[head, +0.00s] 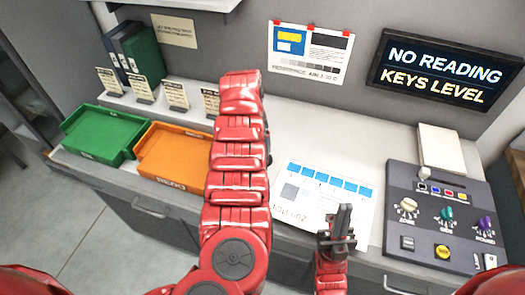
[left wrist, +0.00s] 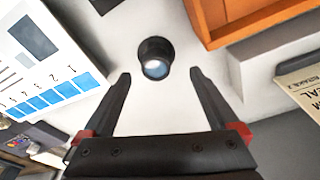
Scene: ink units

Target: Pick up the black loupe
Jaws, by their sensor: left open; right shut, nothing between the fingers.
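The black loupe (left wrist: 155,48) stands on the pale counter in the left wrist view, a short black cylinder with a glassy, bluish lens. My left gripper (left wrist: 160,74) is open, with its fingertips to either side of the loupe's near edge in the picture. No contact shows, and the remaining distance is hard to tell. In the head view my red left arm covers the loupe and the left gripper. My right gripper (head: 341,222) is shut and empty over the front edge of the printed sheet.
The orange tray (head: 158,176) and green tray (head: 88,146) are left of my arm. The printed sheet (head: 318,212) lies right of it. A control panel (head: 398,243) with coloured knobs is at right. Small label cards (head: 175,95) stand behind the trays.

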